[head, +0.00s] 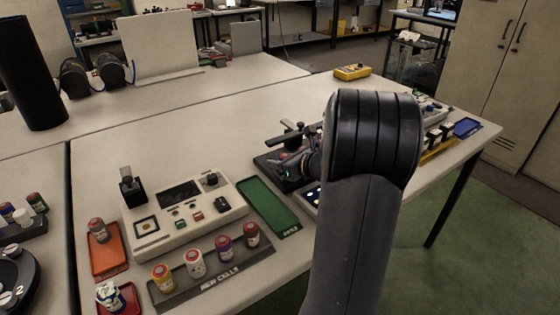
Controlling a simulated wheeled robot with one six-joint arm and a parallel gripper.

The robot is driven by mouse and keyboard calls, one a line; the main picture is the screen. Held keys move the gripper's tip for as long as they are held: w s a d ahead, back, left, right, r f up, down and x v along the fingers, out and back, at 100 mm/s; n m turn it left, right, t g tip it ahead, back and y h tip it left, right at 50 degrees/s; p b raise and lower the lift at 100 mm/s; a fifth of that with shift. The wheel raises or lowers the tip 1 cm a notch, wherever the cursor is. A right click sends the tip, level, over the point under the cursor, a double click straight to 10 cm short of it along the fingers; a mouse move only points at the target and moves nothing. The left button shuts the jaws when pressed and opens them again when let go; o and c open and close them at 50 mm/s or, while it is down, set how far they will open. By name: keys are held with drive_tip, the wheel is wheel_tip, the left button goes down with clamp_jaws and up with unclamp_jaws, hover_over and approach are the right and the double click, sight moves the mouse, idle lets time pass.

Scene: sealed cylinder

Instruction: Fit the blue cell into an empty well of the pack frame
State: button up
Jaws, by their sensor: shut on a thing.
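My arm fills the middle right of the head view. Part of my gripper (292,168) shows at the left of the arm, low over the bench, beside dark equipment. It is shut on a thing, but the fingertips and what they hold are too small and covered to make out. I cannot identify a blue cell. The pack frame and its wells cannot be made out; my arm hides part of the bench there.
The NEW CELLS rack (217,284) holds several cells. A grey tester (185,217), a green tray (268,207), an orange tray (108,262) with one cell and a red tray (130,301) with a damaged-looking cell stand near it. A yellow meter (353,72) lies farther back. The bench behind the tester is clear.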

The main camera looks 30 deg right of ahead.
drive_tip(key=o, duration=1)
drive_tip(key=shift+r+p, duration=0.3)
drive_tip(key=shift+p, duration=0.05)
drive_tip(key=p+v, duration=0.1)
drive_tip(key=v, duration=1.1)
drive_tip(key=shift+w+f, duration=0.1)
drive_tip(key=shift+f, duration=0.05)
